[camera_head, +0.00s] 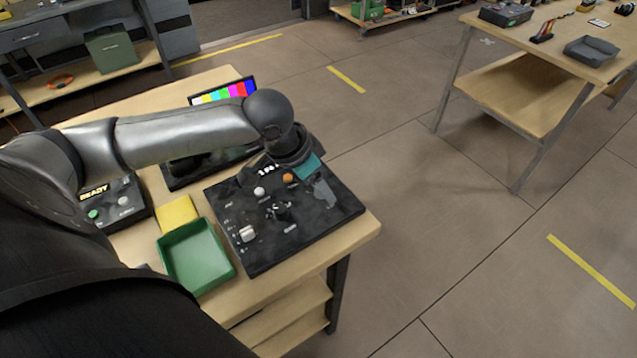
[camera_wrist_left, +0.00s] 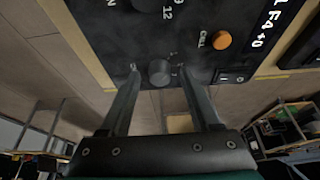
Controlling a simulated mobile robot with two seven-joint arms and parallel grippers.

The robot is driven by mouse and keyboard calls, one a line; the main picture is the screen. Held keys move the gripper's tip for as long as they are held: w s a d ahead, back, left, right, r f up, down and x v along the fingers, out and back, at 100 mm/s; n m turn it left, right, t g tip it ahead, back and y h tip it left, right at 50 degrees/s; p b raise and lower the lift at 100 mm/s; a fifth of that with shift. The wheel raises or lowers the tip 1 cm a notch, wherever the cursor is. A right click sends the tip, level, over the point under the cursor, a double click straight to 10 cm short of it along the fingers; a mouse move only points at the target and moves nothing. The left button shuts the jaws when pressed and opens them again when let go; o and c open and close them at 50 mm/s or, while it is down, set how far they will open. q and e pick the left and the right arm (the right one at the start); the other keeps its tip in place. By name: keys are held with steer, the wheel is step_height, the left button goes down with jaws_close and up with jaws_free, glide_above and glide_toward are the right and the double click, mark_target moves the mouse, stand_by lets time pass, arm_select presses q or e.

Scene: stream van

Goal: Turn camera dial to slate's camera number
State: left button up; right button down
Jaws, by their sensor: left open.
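A black control panel (camera_head: 240,205) lies on the wooden bench and carries knobs, buttons and white labels. In the left wrist view a dark round dial (camera_wrist_left: 159,72) with small white marks around it sits on the panel. My left gripper (camera_wrist_left: 160,82) is open, with one finger on each side of this dial. I cannot tell whether the fingers touch it. A screen with colour bars (camera_head: 224,92) stands behind my arm, which hides part of it. No camera number is readable on it. My right gripper is not in view.
An orange button (camera_wrist_left: 222,40) sits beside the dial, and a white knob (camera_head: 248,233) is at the panel's left. A green tray (camera_head: 230,262), a yellow pad (camera_head: 177,213) and a box reading READY (camera_head: 128,203) are left of the panel. Floor right of the bench is clear.

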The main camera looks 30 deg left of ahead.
arm_select(q)
steer(key=shift+c, duration=0.2)
jaws_close()
stand_by(0.3)
